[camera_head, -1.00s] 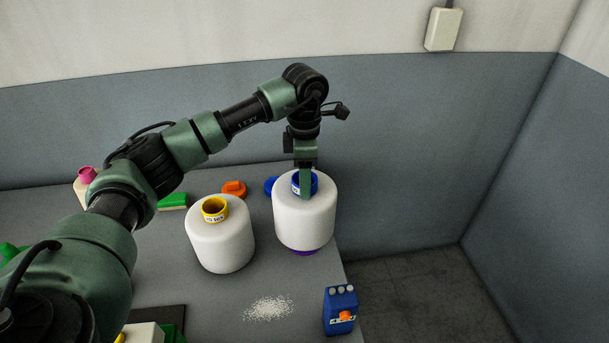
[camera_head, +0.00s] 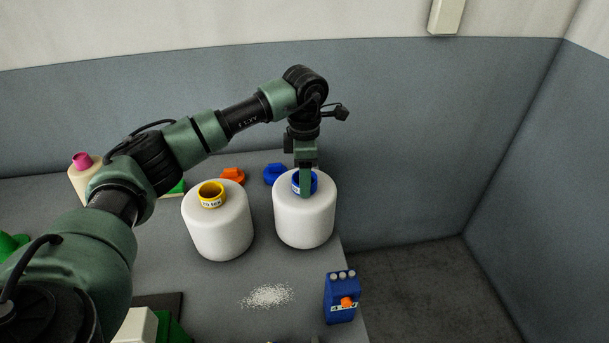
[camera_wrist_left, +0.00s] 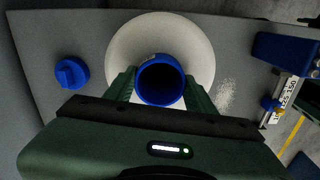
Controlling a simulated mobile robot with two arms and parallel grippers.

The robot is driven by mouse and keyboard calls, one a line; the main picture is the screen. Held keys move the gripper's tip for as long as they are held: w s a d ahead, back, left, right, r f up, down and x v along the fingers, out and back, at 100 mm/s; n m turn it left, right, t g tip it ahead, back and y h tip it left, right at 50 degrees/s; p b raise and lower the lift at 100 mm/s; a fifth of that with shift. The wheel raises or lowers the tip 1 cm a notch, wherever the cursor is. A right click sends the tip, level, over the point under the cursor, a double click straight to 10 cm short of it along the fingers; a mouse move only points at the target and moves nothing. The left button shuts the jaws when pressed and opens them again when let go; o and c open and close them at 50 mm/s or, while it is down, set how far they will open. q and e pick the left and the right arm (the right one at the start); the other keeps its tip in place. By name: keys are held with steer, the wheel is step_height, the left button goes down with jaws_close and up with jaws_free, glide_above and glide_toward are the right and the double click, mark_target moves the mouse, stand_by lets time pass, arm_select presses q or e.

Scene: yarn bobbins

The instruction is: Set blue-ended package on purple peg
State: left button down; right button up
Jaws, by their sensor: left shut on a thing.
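The blue-ended package (camera_head: 304,220) is a white yarn bobbin with a blue tube end (camera_head: 312,182). It stands upright at the right side of the table. My left gripper (camera_head: 306,184) points down and is shut on the blue tube end. The left wrist view shows the fingers on either side of the blue ring (camera_wrist_left: 160,80), with the white yarn (camera_wrist_left: 125,45) around it. The purple peg does not show now; the package hides the spot under it. My right gripper is not in view.
A yellow-ended bobbin (camera_head: 218,225) stands close on the left. Behind are an orange cap (camera_head: 232,176) and a blue cap (camera_head: 275,174). A blue box with knobs (camera_head: 341,298) stands near the table's right edge. White grains (camera_head: 267,296) lie in front.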

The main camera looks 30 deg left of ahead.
arm_select(q)
steer(key=shift+f, duration=0.1)
stand_by(0.6)
steer(key=shift+c, duration=2.2)
jaws_free()
step_height(320, 180, up, 8)
steer(key=b, duration=0.2)
steer(key=shift+s+f, duration=0.1)
steer(key=shift+d+f, duration=0.1)
steer(key=shift+d, duration=0.05)
